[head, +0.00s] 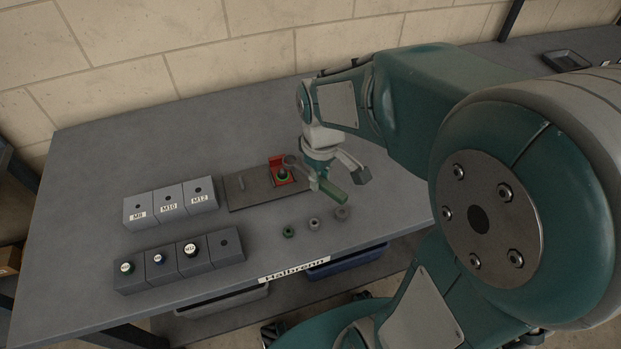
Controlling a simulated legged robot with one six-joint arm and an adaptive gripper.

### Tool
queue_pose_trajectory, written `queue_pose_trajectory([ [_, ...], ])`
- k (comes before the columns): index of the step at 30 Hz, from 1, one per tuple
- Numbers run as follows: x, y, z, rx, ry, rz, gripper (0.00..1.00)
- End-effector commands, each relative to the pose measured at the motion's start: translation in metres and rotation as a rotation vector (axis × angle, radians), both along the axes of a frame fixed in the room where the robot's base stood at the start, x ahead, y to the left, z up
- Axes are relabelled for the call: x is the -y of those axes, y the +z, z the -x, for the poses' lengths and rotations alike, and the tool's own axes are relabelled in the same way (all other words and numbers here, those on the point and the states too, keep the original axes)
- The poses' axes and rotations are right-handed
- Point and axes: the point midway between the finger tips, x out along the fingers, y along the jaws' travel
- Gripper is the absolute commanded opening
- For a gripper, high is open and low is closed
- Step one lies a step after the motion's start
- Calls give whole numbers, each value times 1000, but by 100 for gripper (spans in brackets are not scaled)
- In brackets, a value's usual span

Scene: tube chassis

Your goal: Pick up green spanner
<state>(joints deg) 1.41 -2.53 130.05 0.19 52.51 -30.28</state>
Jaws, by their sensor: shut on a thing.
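The green spanner (331,189) is in the head view, right of the middle of the table. It is off the tabletop, with its green handle pointing down and to the right. My gripper (325,177) is above it and shut on it. The gripper's fingers hide part of the spanner. Its grey ring end (291,160) seems to show to the left of the fingers, close to a red fixture, but is too small to tell clearly.
A dark plate (236,199) bears a red fixture (282,180) and a pin. Grey blocks marked M8, M10 and M12 (170,202) and a front row of blocks (178,262) stand left. Several nuts (314,224) lie near the front edge. The table's left side is clear.

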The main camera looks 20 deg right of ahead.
Motion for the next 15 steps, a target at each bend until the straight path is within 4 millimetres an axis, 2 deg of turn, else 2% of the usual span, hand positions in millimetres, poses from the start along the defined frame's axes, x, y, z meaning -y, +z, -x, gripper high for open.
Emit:
queue_pose_trajectory([
  [1, 2, 9, 9, 5, -2, 1, 0],
  [9, 13, 30, 59, 4, -2, 0, 0],
  [15, 18, 40, 82, 2, -1, 0, 0],
])
